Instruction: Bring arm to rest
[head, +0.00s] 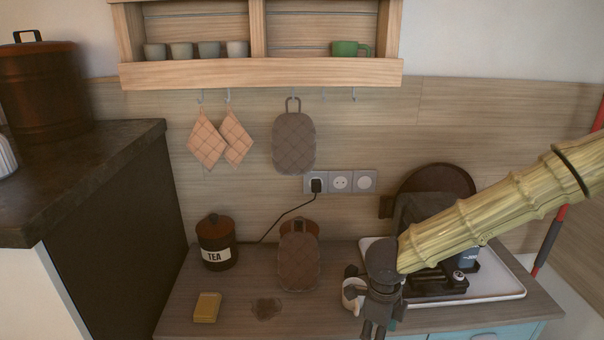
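My arm (490,222), with a yellow bamboo-like surface, reaches in from the right edge across the tray side of the counter. My dark grey gripper (374,331) hangs at its end, pointing down over the front of the counter. Its fingers are small and dark here, and I cannot tell whether they are apart or closed. I see no clear object between them. A pale mug (350,296) shows just left of the gripper and is partly hidden by it.
A white tray (508,291) with dark items lies under my arm. A quilted pad (298,263), a tea tin (217,248) and a yellow sponge (207,307) stand or lie left on the counter. A wooden shelf (270,74) and a hanging quilted mitt (294,145) are above.

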